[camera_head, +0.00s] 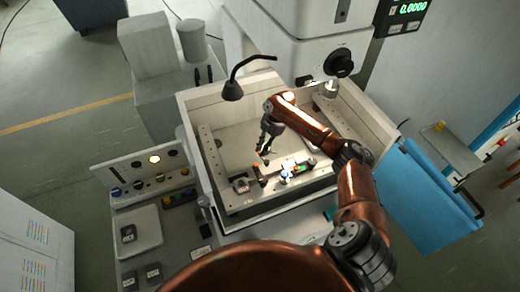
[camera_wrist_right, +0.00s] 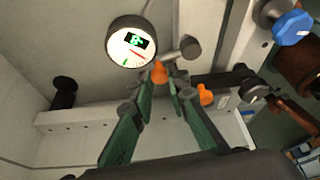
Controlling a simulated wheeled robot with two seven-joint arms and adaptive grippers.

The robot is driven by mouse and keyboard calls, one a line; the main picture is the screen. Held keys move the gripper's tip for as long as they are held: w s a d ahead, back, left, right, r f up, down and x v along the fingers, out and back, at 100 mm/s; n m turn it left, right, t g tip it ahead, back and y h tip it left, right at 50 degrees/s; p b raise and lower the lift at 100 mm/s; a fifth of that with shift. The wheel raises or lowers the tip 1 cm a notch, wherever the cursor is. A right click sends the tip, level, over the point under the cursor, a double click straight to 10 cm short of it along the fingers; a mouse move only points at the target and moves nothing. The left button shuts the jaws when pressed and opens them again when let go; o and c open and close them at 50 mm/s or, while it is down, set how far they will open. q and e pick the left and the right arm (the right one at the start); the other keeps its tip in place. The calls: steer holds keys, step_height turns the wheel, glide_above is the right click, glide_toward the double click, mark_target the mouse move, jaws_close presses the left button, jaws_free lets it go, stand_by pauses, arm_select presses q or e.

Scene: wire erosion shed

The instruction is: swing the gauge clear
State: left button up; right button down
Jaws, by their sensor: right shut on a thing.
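The gauge (camera_wrist_right: 134,42), a round white dial with a small lit green display and a red needle, shows at the upper middle of the right wrist view. A small orange knob (camera_wrist_right: 159,72) sits just below it, beside a grey clamp piece. My right gripper (camera_wrist_right: 162,88) has its two green-sided fingers drawn together at this knob, shut on it. In the head view my right gripper (camera_head: 265,152) reaches down into the machine's open tank (camera_head: 228,143). My left gripper is not in view.
Fixtures with a green light (camera_head: 299,169) lie along the tank's near side. A black lamp (camera_head: 232,91) on a bent neck hangs over the tank's far left. A second orange knob (camera_wrist_right: 205,94) is right of the fingers. The control panel (camera_head: 150,175) stands left.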

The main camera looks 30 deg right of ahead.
steer(key=c, duration=1.8)
jaws_free()
steer(key=shift+c, duration=0.2)
steer(key=d+r, duration=0.1)
steer(key=d, duration=1.1)
steer(key=shift+d, duration=0.2)
